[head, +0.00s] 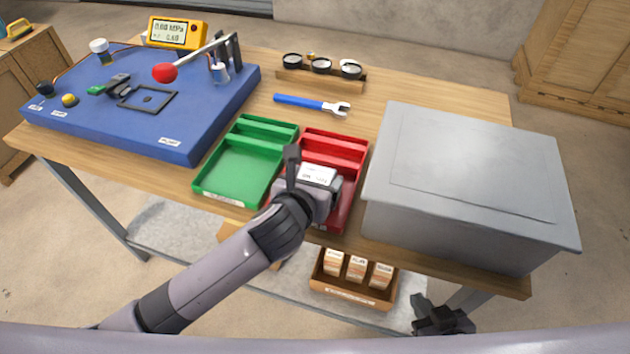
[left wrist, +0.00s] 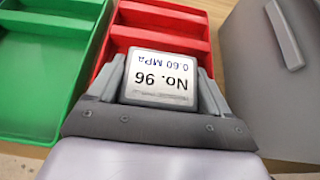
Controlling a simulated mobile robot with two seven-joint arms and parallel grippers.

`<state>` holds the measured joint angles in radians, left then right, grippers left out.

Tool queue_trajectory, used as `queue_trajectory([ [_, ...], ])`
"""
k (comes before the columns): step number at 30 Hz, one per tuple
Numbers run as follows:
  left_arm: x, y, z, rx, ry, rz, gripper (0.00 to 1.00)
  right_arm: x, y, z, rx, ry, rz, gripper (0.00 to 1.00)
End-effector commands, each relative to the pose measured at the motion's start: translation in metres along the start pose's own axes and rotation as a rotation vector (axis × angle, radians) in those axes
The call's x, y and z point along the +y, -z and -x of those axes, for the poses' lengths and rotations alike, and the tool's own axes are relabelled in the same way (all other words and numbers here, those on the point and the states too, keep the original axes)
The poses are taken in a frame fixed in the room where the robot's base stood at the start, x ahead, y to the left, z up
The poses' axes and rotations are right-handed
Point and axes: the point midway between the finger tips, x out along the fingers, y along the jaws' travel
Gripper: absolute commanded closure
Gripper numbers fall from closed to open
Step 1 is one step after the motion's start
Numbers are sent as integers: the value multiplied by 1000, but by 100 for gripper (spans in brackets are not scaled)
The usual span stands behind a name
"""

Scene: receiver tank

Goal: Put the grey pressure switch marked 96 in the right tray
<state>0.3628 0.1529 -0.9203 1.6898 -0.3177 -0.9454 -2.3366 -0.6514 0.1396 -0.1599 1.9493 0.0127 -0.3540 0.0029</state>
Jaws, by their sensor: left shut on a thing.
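The grey pressure switch (left wrist: 160,78) has a white label reading "No. 96" and "0.60 MPa". My left gripper (head: 319,182) is shut on the switch, which also shows in the head view (head: 318,174). The switch is over the red tray (head: 341,149), the right one of two trays. Whether it touches the tray floor I cannot tell. The tray's divided back part shows and looks empty; the gripper hides much of the front. The green tray (head: 236,172) is the left one and looks empty. My right gripper (head: 442,318) is low at the bottom right, its jaw state unclear.
A large grey box (head: 470,180) stands close right of the red tray. Behind lie a blue wrench (head: 310,104) and a gauge rack (head: 322,79). A blue panel (head: 190,130) with a red-knobbed lever (head: 165,72) is at left. A wooden bin (head: 350,289) sits below.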

Motion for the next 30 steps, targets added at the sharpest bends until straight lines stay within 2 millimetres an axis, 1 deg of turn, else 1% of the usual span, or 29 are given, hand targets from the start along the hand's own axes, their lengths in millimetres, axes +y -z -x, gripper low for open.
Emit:
queue_trajectory([
  [11,0,2,-2,-5,1,0,72,0,1,0,2,-1,0,100],
  [12,0,4,-2,-1,1,0,18,0,1,0,2,-1,0,100],
  [14,0,4,-2,-1,1,1,0,0,1,0,2,-1,0,100],
  [23,0,1,-1,-2,1,1,0,1,1,-1,2,-1,0,100],
  [26,0,0,5,-1,0,0,0,1,2,0,2,-1,0,100],
  [30,0,0,22,-1,1,0,0,1,5,2,2,-1,1,100],
])
